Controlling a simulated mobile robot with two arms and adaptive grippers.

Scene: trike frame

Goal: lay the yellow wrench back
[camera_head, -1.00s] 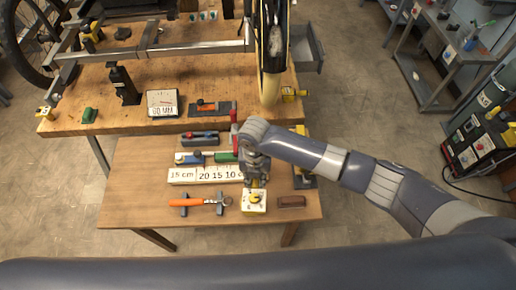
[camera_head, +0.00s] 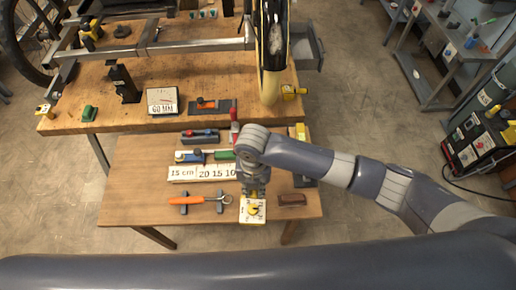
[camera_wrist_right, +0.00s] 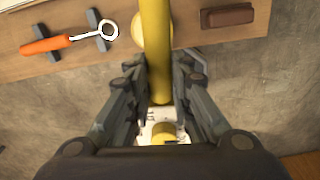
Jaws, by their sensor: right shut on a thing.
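In the right wrist view, a long yellow bar, apparently the yellow wrench (camera_wrist_right: 157,50), runs between the fingers of my right gripper (camera_wrist_right: 160,100). The gripper is shut on it. In the head view my right gripper (camera_head: 254,188) is over the front of the low wooden table (camera_head: 130,205), and the arm and gripper hide most of the bar. A white block with a yellow round top (camera_head: 252,210) shows just below the fingers; it also shows between them in the wrist view (camera_wrist_right: 160,132). I cannot tell whether it joins the bar. My left gripper is not in view.
An orange-handled tool (camera_head: 195,200) lies on two grey rests left of the gripper. A brown block (camera_head: 292,199) lies close on the right. A white ruled strip (camera_head: 200,173) and a blue tool (camera_head: 190,156) are behind. The higher workbench (camera_head: 140,120) stands beyond.

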